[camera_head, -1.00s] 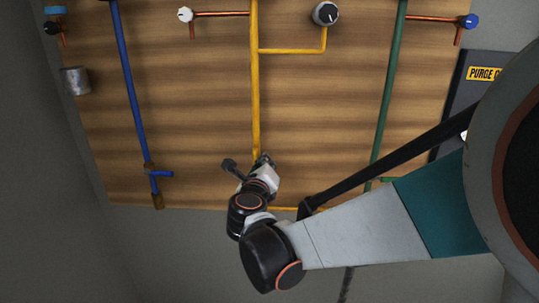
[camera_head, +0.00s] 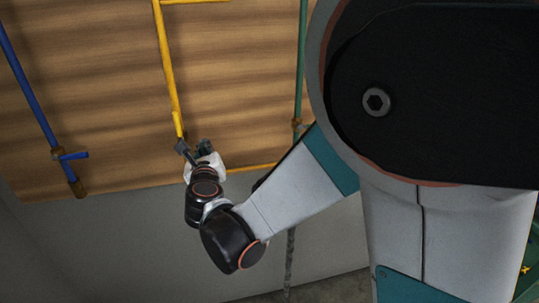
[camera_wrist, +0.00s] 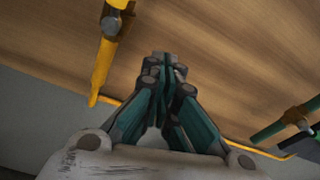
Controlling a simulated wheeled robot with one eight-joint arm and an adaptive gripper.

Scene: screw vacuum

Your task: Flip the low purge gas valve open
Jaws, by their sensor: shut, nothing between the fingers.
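My gripper (camera_wrist: 163,62) is shut and empty in the wrist view, its fingertips together in front of the wooden panel. In the head view my gripper (camera_head: 205,148) is near the lower end of the yellow pipe. The yellow pipe (camera_head: 166,65) has a grey round fitting (camera_wrist: 116,20) in the wrist view, to the upper left of my fingertips and apart from them. The green pipe (camera_head: 302,60) has a brownish valve fitting (camera_head: 298,125). A green-handled valve (camera_wrist: 290,122) shows at the right of the wrist view. No label marks which valve is purge gas.
A blue pipe (camera_head: 28,85) with a blue-handled valve (camera_head: 72,156) is at the left. A thin yellow pipe (camera_head: 250,167) runs along the panel's lower edge. My arm covers much of the right side. Grey wall (camera_head: 110,235) below the panel is clear.

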